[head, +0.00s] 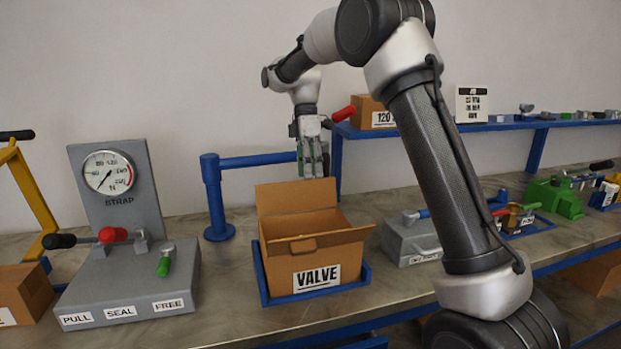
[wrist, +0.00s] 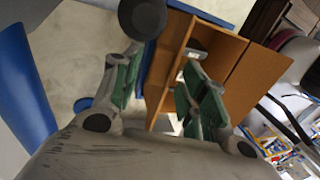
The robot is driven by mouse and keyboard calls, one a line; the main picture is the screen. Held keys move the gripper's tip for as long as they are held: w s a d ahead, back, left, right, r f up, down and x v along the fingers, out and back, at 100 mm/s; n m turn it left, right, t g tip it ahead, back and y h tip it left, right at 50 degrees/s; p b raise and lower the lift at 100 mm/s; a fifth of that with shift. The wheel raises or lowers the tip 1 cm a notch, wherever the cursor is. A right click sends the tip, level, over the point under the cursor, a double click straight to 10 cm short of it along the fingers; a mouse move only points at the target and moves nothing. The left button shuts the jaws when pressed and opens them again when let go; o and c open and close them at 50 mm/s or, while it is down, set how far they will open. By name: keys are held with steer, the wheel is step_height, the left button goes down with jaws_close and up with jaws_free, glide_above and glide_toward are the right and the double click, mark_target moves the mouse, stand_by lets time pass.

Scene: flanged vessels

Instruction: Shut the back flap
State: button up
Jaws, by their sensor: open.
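The open cardboard box (head: 283,270) bears a "VALVE" label and sits in a blue tray (head: 362,275) on the bench. Its back flap (head: 296,194) stands up along the rear edge. Its front flap (head: 335,238) sticks outward toward the head camera, with a notch in it. My gripper (head: 313,170) points down near the top right of the back flap; whether it touches the flap cannot be told. In the wrist view the open gripper (wrist: 160,65) has nothing between its green-padded fingers. Brown cardboard (wrist: 218,58) appears beside and behind the right finger there.
A blue post with a rail (head: 217,195) stands behind the box on the left. A gauge stand (head: 125,260) with levers is at left. A grey lever fixture (head: 410,240) is close on the right. A blue shelf (head: 470,126) with a "120" box (head: 372,113) is behind.

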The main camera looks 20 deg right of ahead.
steer(key=shift+x, duration=1.3)
jaws_close()
